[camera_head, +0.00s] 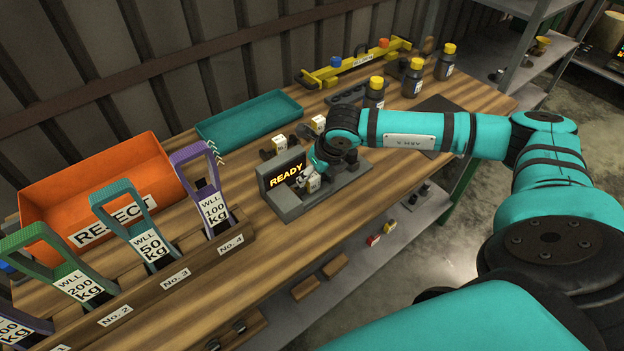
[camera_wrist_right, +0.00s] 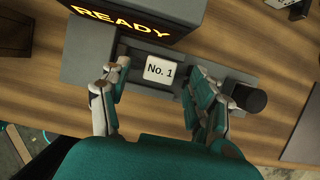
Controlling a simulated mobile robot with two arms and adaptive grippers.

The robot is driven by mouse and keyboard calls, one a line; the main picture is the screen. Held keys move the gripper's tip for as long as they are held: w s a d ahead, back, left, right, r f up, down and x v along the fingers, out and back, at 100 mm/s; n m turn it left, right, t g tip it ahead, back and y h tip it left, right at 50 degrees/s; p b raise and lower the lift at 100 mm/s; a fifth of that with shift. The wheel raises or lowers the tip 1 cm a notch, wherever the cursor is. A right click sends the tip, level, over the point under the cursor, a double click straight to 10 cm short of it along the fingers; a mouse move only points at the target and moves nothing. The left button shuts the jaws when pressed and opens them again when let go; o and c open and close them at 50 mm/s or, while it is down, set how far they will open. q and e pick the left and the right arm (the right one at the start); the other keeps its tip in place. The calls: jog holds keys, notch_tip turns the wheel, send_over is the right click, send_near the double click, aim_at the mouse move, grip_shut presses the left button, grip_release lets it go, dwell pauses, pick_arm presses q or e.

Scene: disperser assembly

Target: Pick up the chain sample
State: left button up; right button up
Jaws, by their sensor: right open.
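A white tag marked No. 1 (camera_wrist_right: 159,70) sits in the slot of the grey testing device (camera_wrist_right: 88,58), whose display reads READY. The tag also shows in the head view (camera_head: 314,184); any chain under it cannot be made out. My right gripper (camera_head: 312,174) is over the device. In the right wrist view its fingers (camera_wrist_right: 157,76) are spread apart, one on each side of the tag, with nothing visibly gripped. Two more small tagged dark pieces, at the left (camera_head: 280,144) and the right (camera_head: 318,123), lie behind the device. My left gripper is not in view.
An orange REJECT bin (camera_head: 150,165) and a teal tray (camera_head: 250,119) stand at the back. A wooden rack (camera_head: 200,262) holds several WLL-marked handled tags at the left. Several yellow-capped bottles (camera_head: 414,78) stand at the right. Bare wood lies between rack and device.

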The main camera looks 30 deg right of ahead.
jog(key=shift+x, duration=1.1)
jog(key=shift+s, duration=0.1)
jog(key=shift+r, duration=0.1)
grip_shut()
